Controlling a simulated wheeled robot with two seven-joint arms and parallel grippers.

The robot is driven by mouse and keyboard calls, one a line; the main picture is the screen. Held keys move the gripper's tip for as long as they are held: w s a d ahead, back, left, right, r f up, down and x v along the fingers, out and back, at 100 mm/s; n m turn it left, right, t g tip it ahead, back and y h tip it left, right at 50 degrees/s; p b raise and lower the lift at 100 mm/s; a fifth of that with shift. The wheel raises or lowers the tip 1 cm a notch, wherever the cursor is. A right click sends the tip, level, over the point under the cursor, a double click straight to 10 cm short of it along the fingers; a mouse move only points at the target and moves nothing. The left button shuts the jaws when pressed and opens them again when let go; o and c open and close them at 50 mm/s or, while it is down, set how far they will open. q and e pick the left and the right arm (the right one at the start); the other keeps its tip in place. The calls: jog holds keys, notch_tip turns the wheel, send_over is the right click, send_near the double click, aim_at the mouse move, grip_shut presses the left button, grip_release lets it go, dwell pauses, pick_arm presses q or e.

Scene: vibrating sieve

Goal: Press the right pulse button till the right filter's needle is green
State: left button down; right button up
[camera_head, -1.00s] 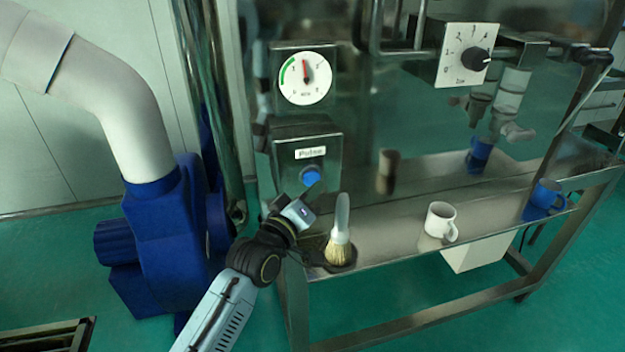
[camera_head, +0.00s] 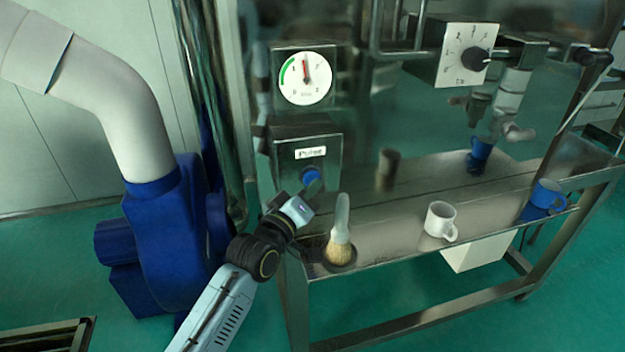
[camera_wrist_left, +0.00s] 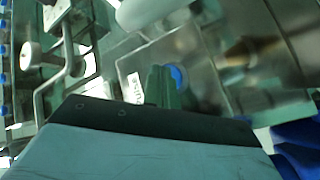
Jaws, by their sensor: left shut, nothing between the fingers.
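A round white gauge (camera_head: 318,86) has a green arc on its left side. Its red needle (camera_head: 305,70) points nearly straight up, just right of the arc's upper end. Below it, a steel box carries a "Pulse" label (camera_head: 304,153) and a round blue button (camera_head: 309,174). Only this one gauge and one pulse button show in the head view. My left gripper (camera_head: 315,186) is shut and empty, its tips at the button's lower edge in the picture. In the left wrist view the shut fingers (camera_wrist_left: 162,86) partly cover the blue button (camera_wrist_left: 179,76); contact cannot be told.
A brush (camera_head: 341,232) stands on the steel shelf close to my left gripper. A white mug (camera_head: 440,221) and a blue mug (camera_head: 546,196) are farther right. A dial (camera_head: 472,60) is at the upper right. A blue blower (camera_head: 165,235) stands left.

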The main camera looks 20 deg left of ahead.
pick_arm(q)
jog(key=shift+w+a, duration=0.25)
jog(key=shift+w, duration=0.15)
dwell(0.3)
jog(key=shift+s+d, duration=0.1)
jog(key=shift+s, duration=0.05)
jog(key=shift+s+d+p, duration=0.4)
jog(key=shift+s+p, duration=0.2)
jog(key=shift+s, duration=0.05)
jog(key=shift+s+d, duration=0.1)
jog(key=s+d+p, duration=0.1)
jog(key=s+p, duration=0.1)
jog(key=s+d, duration=0.1)
jog(key=s, duration=0.1)
jog(key=shift+d+p, duration=0.3)
jog(key=shift+p, duration=0.1)
dwell(0.7)
